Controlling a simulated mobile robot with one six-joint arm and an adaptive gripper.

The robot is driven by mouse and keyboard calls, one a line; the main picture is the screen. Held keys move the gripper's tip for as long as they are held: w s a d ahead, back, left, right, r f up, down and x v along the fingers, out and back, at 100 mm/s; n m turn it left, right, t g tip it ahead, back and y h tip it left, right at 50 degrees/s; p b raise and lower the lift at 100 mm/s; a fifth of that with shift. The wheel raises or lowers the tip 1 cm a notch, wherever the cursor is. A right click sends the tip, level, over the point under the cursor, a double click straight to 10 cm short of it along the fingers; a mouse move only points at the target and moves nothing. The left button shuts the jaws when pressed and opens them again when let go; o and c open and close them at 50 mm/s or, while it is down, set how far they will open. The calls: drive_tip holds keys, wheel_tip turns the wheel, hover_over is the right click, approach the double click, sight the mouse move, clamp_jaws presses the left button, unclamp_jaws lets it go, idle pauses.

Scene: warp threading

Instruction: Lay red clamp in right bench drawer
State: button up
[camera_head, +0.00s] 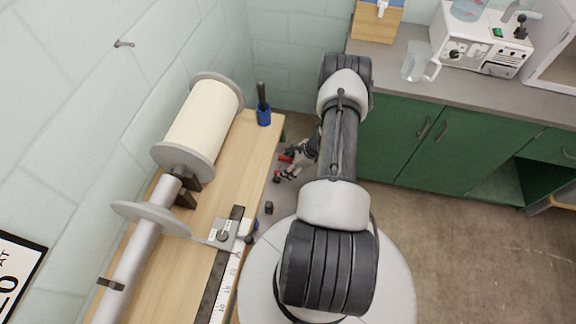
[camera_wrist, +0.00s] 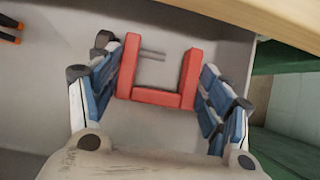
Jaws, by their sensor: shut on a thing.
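The red clamp (camera_wrist: 157,96), a U-shaped frame with a thin grey bar, sits between the blue-padded fingers of my gripper (camera_wrist: 169,92) in the wrist view. My gripper is shut on it, with a finger along each side. In the head view my gripper (camera_head: 297,158) is beside the bench's right edge, partly hidden by my arm, and a bit of the red clamp (camera_head: 285,157) shows at its left. Below is a grey surface (camera_wrist: 45,65) that looks like the open drawer's floor. I cannot tell whether the clamp touches it.
An orange-and-black item (camera_wrist: 10,30) lies on the grey surface. The wooden bench (camera_head: 200,235) edge runs close by and carries a spool (camera_head: 205,118) and a blue cup (camera_head: 264,115). Green cabinets (camera_head: 400,135) stand to the right. Open floor (camera_head: 470,250) lies in front of them.

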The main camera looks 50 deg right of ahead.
drive_tip(key=shift+f, duration=0.2)
drive_tip(key=o, duration=1)
drive_tip(key=shift+o, duration=0.2)
drive_tip(key=shift+r, duration=0.1)
